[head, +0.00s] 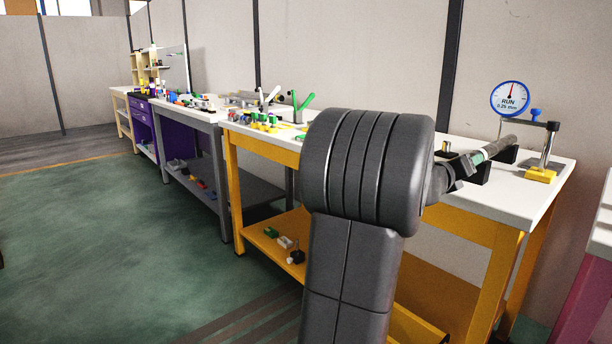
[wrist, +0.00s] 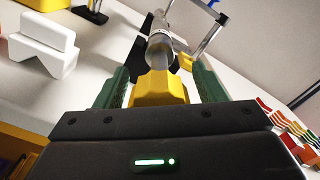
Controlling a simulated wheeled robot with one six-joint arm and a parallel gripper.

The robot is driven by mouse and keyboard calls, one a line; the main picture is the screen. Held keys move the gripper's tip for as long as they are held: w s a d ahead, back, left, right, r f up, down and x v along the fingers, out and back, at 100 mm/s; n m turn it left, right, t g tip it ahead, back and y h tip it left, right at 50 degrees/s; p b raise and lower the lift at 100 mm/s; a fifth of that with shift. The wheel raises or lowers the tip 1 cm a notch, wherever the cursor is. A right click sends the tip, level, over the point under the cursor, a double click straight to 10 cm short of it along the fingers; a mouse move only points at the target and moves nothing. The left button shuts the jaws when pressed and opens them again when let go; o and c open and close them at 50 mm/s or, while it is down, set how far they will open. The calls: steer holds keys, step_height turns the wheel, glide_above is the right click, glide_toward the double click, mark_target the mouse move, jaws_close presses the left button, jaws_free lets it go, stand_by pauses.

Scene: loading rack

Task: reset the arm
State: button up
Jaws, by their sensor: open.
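My gripper (wrist: 158,82) is open, with two dark green fingers in the wrist view. A yellow block-like shape (wrist: 158,90) shows between them; I cannot tell whether it touches them. Beyond the fingers is a grey cylindrical part (wrist: 160,48) with a dark support beside it. In the head view my dark grey arm rises through the middle and bends over the bench toward the right.
A white notched block (wrist: 42,48) lies left in the wrist view. More benches line the wall leftward. Green floor (head: 90,240) is open.

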steer(key=n+p, duration=0.2)
steer(key=n, duration=0.2)
steer(key=shift+r, duration=0.15)
steer(key=n+p, duration=0.2)
steer(key=n, duration=0.1)
steer(key=shift+n, duration=0.4)
steer(key=n+p, duration=0.3)
steer(key=n, duration=0.1)
steer(key=shift+n+p, duration=0.35)
steer(key=shift+n, duration=0.05)
steer(key=shift+n+p, duration=0.85)
steer(key=shift+n, duration=0.45)
